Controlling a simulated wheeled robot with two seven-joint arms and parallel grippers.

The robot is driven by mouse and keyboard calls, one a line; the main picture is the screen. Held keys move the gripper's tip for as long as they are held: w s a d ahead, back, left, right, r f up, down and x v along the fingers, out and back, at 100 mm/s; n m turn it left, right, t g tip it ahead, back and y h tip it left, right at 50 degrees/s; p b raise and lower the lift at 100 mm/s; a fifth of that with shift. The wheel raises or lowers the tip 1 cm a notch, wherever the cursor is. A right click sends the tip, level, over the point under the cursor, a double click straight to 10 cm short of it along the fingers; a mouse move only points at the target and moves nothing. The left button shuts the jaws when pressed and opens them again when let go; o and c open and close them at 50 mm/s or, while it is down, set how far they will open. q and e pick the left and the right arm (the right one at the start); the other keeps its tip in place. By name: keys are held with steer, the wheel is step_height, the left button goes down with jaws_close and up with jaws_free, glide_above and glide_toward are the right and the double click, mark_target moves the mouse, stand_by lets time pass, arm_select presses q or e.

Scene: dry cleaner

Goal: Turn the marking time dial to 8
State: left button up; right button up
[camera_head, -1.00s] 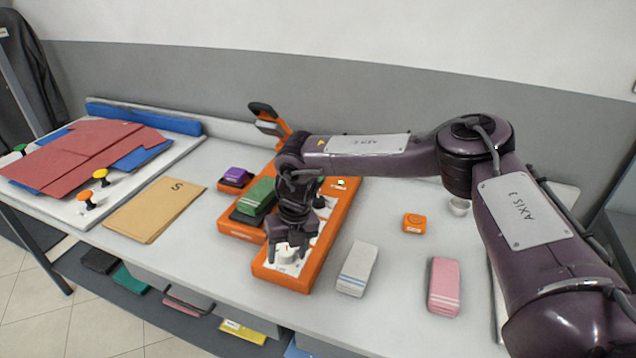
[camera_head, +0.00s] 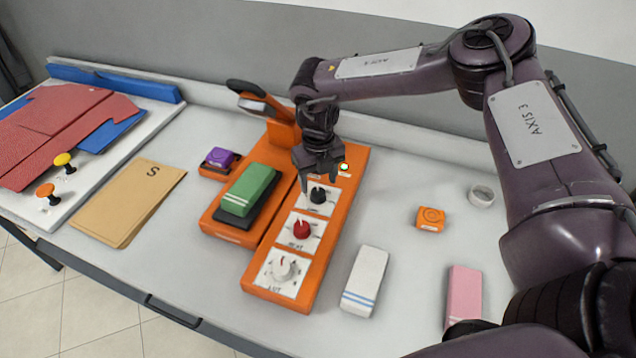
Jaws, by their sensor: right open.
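An orange marking machine (camera_head: 318,262) lies on the white table, with a column of three dials on white plates. The black dial (camera_head: 318,195) is the farthest, the red dial (camera_head: 301,229) is in the middle and the white dial (camera_head: 282,268) is nearest. I cannot read their scales clearly. My right gripper (camera_head: 320,181) is open, pointing down at the black dial with its fingertips close about it; I cannot tell if they touch. It partly hides that dial's plate. My left gripper is not in view.
A green block (camera_head: 248,190) sits on the machine's left part, beside a raised orange lever (camera_head: 262,105). A white block (camera_head: 364,281), a pink block (camera_head: 464,296) and a small orange box (camera_head: 431,219) lie right. A tan envelope (camera_head: 125,205) and red garment (camera_head: 60,130) lie left.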

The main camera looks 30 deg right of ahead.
mark_target(318, 191)
steer(key=f, duration=0.3)
steer(key=shift+w+d+f+p, duration=0.15)
steer(key=shift+w+f+p, duration=0.05)
steer(key=shift+f+p, duration=0.2)
steer(key=shift+f, duration=0.25)
steer(key=c, duration=1)
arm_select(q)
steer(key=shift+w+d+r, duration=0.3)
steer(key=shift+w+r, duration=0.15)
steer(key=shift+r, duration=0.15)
